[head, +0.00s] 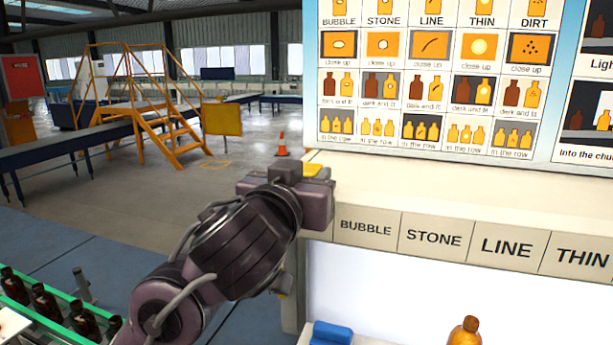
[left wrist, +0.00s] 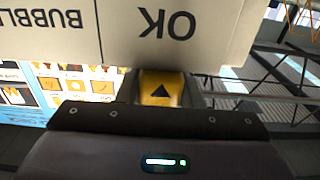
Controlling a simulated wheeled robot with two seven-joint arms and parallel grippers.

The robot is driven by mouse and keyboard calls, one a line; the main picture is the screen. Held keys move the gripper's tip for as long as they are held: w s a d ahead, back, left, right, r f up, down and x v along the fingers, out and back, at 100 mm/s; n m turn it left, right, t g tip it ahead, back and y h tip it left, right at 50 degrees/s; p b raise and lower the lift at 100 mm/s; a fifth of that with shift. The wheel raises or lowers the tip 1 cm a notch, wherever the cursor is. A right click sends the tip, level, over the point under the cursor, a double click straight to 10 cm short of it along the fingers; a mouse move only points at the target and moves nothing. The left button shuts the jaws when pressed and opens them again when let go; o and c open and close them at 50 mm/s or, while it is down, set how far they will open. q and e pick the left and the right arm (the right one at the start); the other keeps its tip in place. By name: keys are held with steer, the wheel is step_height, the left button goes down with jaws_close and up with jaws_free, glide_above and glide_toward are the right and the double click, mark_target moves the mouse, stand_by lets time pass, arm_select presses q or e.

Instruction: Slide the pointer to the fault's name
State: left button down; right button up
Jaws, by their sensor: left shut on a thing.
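My left gripper (head: 318,182) is at the left end of the label strip (head: 376,228), shut on the yellow pointer (head: 318,170). In the left wrist view the pointer (left wrist: 160,90), with a black triangle, sits between the fingers below the upside-down OK label (left wrist: 168,22). The OK label is hidden behind my gripper in the head view. To its right stand the labels BUBBLE (head: 366,228), STONE (head: 434,240), LINE (head: 506,248) and THIN (head: 582,257). An amber bottle (head: 465,334) shows at the bottom edge; its fault cannot be told. My right gripper is not in view.
A chart (head: 436,70) of fault pictures stands above the ledge. A blue block (head: 331,333) is at the bottom. Dark bottles (head: 45,300) stand on a green-railed conveyor at lower left. The ledge right of my gripper looks clear.

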mark_target(368, 200)
arm_select(q)
steer(key=shift+d+f, duration=0.1)
steer(key=d+b, duration=0.1)
steer(key=s+d+b, duration=0.1)
steer(key=b, duration=0.1)
steer(key=d+b, duration=0.1)
steer(key=d, duration=0.1)
steer(key=shift+s+f, duration=0.2)
steer(key=shift+s, duration=0.05)
steer(key=d, duration=0.1)
steer(key=s+d+b, duration=0.1)
steer(key=d, duration=0.1)
steer(key=d+b, duration=0.1)
steer(key=shift+s+d+r, duration=0.2)
steer(key=shift+d+r, duration=0.05)
steer(key=shift+d, duration=0.05)
steer(key=shift+a, duration=0.2)
steer(key=c, duration=1)
jaws_free()
steer(key=shift+d, duration=0.1)
steer(key=shift+b, duration=0.3)
